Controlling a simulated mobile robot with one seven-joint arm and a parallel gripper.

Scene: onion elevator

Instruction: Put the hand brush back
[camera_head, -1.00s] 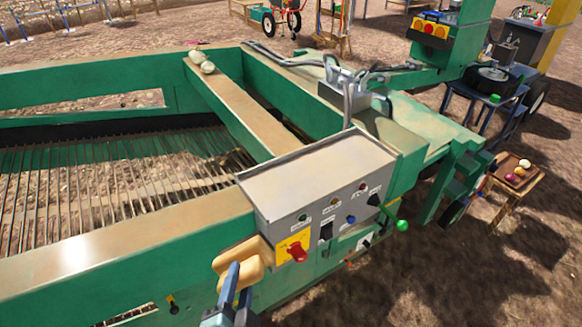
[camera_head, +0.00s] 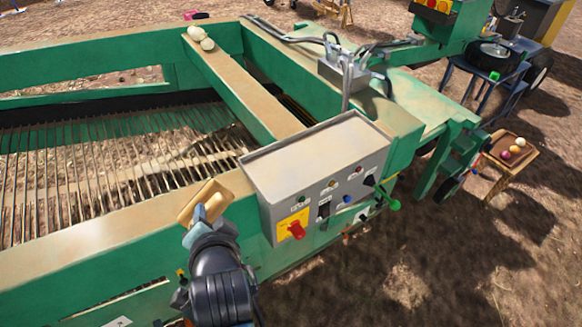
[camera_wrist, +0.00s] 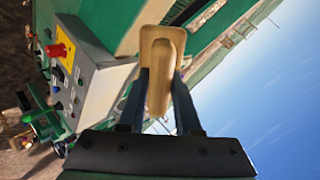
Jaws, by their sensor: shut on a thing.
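The hand brush (camera_head: 207,201) has a tan wooden body. My gripper (camera_wrist: 160,92) is shut on it, with one dark finger on each side in the wrist view, where the brush (camera_wrist: 162,52) points away from the palm. In the head view the brush is above or beside the green frame rail, left of the grey control box; I cannot tell whether it touches the rail.
The grey control box (camera_head: 315,165) with a red knob (camera_head: 297,230) and a green-tipped lever (camera_head: 394,204) is close on the right. Onions (camera_head: 201,38) lie on the far crossbeam. A bar grate (camera_head: 110,160) is at left. A small wooden stand (camera_head: 509,154) with onions is at right.

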